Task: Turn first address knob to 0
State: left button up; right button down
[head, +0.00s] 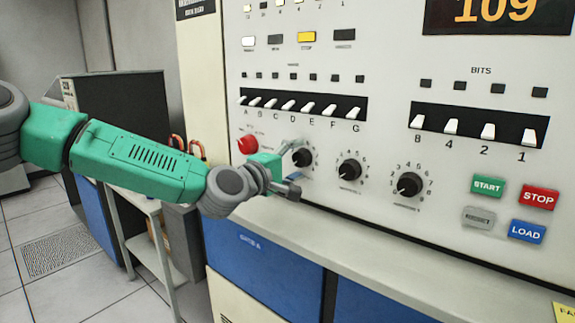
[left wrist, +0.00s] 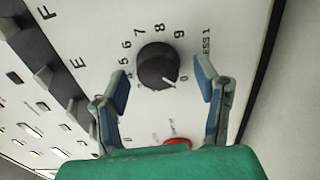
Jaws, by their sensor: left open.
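The first address knob (head: 304,157) is black and round, on the white panel below the lettered switches. It also shows in the left wrist view (left wrist: 157,64), inside a ring of printed digits. Its white pointer mark aims to the lower right there, close to the 0. My left gripper (head: 292,168) is open in front of this knob. In the left wrist view, its fingers (left wrist: 161,70) stand on either side of the knob, with visible gaps. I cannot tell how far the fingertips are from the panel. My right gripper is not in view.
Two similar black knobs (head: 348,169) (head: 410,184) sit to the right. A red knob (head: 247,144) is just left of the gripper. The lettered switches (head: 300,107) are above. A ledge (head: 400,255) runs below, and push buttons (head: 488,186) are at right.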

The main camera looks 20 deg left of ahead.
pick_arm(q)
jog(key=v, duration=1.1)
jog(key=shift+s+a, duration=0.15)
jog(key=shift+s, duration=0.05)
jog(key=shift+f, duration=0.1)
